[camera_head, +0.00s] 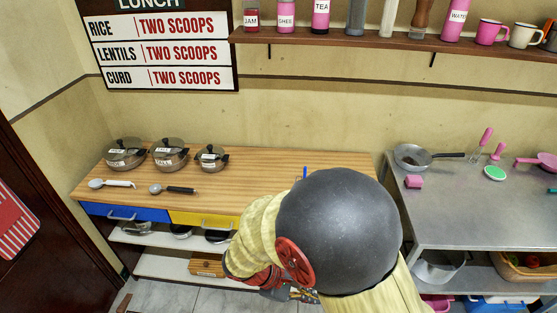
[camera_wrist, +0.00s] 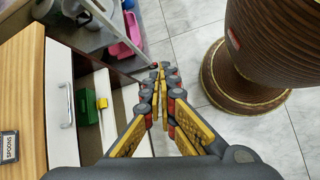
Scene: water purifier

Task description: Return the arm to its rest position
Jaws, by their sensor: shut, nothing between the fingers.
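My arm is bent in front of the wooden counter (camera_head: 240,170) in the head view, and its large grey joint hides part of the counter's right end. My gripper (camera_head: 292,293) hangs low, below the drawers, near the bottom edge of the head view. In the wrist view my gripper (camera_wrist: 162,72) has its yellow-and-grey fingers together at the tips, with nothing between them. It is over the tiled floor (camera_wrist: 185,50), beside the counter's drawer fronts and apart from them.
Three lidded pots (camera_head: 168,154) and two scoops (camera_head: 172,189) are on the counter. A metal table (camera_head: 460,205) with a pan (camera_head: 415,156) stands at right. The wrist view shows a white drawer front (camera_wrist: 60,100), a green box (camera_wrist: 86,106) and a pink item (camera_wrist: 130,35).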

